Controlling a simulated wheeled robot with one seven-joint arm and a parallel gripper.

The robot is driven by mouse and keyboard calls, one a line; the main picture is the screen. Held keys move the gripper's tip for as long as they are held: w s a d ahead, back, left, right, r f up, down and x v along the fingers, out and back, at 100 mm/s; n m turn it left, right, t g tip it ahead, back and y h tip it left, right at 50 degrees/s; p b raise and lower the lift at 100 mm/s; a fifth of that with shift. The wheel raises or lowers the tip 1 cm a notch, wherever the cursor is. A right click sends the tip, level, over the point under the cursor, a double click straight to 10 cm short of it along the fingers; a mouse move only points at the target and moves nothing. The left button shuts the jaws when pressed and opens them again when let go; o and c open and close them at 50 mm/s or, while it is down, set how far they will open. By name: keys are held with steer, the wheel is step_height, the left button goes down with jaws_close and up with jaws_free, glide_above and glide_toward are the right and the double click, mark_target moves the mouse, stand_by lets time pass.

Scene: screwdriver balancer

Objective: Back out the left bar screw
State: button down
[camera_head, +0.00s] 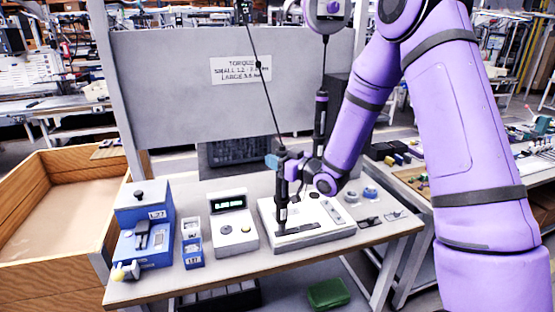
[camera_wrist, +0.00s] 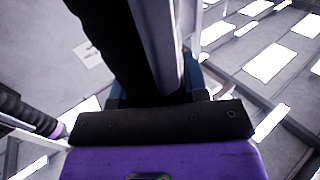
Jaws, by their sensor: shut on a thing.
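My gripper (camera_head: 280,162) is shut on a black power screwdriver (camera_head: 283,192) that hangs from a cord. The screwdriver stands nearly upright over the left part of the white fixture (camera_head: 319,235). In the wrist view the dark screwdriver body (camera_wrist: 115,40) fills the space between the jaws (camera_wrist: 160,97).
A second screwdriver (camera_head: 320,122) with purple bands hangs just right and behind; its end also shows in the wrist view (camera_wrist: 30,115). Left on the bench (camera_head: 180,284) stand a display unit (camera_head: 233,226), small blue bins (camera_head: 193,254) and a blue device (camera_head: 145,232). A sign panel (camera_head: 170,80) rises behind.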

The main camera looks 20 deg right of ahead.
steer(key=shift+s+d+f, duration=0.1)
steer(key=shift+f, duration=0.2)
steer(key=shift+r, duration=3.1)
